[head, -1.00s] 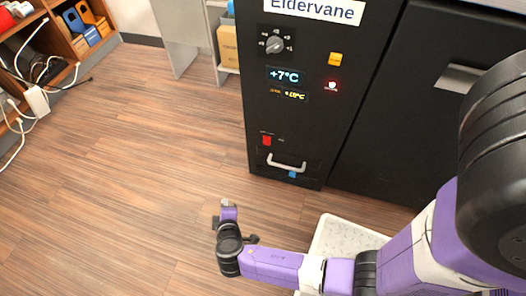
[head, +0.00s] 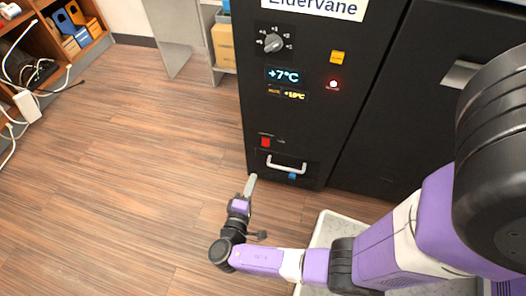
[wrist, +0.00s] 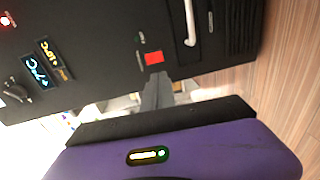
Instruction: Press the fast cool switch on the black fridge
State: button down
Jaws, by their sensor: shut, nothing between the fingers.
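The black fridge (head: 300,120) stands ahead, its front panel carrying several controls. The labels are too small to read, so I cannot tell which is fast cool. My gripper (head: 251,181) is shut and empty, below and left of the panel's handle. In the wrist view its fingers (wrist: 157,90) point toward the panel near the red switch, apparently apart from it.
A dial (head: 273,43) and a +7°C display (head: 284,75) sit on the panel. A pale handle (head: 286,164) juts out low, with a blue piece (head: 292,176) under it. A light speckled tray (head: 330,228) is beneath my arm. Open wood floor (head: 130,170) lies left.

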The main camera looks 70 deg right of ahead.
aim_at(265, 146)
jog(key=d+b, duration=0.1)
jog(key=d, duration=0.3)
jog(key=w+d+f+b, duration=0.1)
jog(key=d, duration=0.4)
jog(key=w+d+b, duration=0.1)
jog(key=d, duration=0.3)
jog(key=shift+d+f, duration=0.3)
jog(key=shift+f, duration=0.05)
jog(key=shift+d+f, duration=0.1)
jog(key=shift+d, duration=0.1)
jog(key=shift+a+b, duration=0.1)
jog(key=shift+b, duration=0.2)
